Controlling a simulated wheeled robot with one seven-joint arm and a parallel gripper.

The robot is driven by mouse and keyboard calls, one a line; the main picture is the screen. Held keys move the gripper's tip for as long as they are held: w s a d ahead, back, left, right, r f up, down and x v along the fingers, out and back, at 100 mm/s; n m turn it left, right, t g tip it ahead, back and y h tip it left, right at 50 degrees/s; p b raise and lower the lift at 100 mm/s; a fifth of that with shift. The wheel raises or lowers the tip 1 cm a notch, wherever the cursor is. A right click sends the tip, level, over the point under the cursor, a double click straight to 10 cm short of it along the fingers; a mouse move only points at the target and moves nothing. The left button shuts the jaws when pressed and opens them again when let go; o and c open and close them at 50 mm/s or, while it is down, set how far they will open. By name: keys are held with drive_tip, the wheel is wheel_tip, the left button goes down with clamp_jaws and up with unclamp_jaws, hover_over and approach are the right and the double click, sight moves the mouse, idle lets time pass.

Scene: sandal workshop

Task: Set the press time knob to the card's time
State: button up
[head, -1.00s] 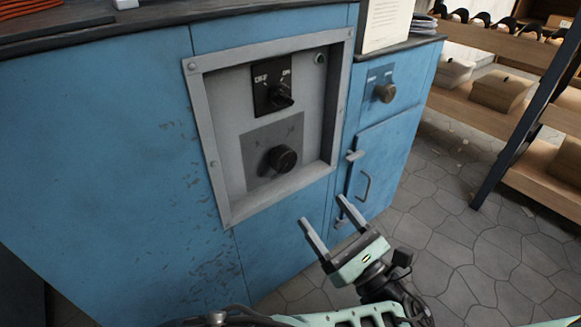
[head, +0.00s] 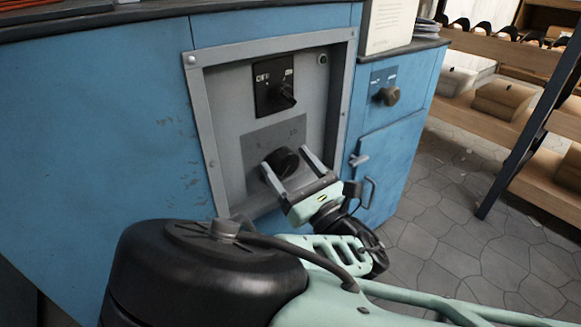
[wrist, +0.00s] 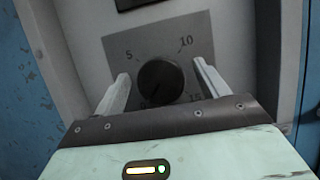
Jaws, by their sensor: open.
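The press time knob (head: 286,160) is a round black knob on a grey plate in the recessed panel, below the OFF/ON switch (head: 278,93). In the wrist view the knob (wrist: 163,84) has 5 at upper left, 10 at upper right and 15 at lower right; a faint line on its face seems to point to lower left. My gripper (head: 285,158) is open, its fingers on either side of the knob with gaps visible in the wrist view. A pale card (head: 390,25) stands on the bench top; its writing is too small to read.
The raised panel frame (head: 209,130) surrounds the controls. Another knob (head: 388,95) sits on the blue cabinet to the right, above a small door (head: 385,170) with a handle. A wooden rack (head: 540,80) with sandal parts and boxes stands further right.

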drive_tip(key=c, duration=1)
drive_tip(key=shift+o, duration=0.2)
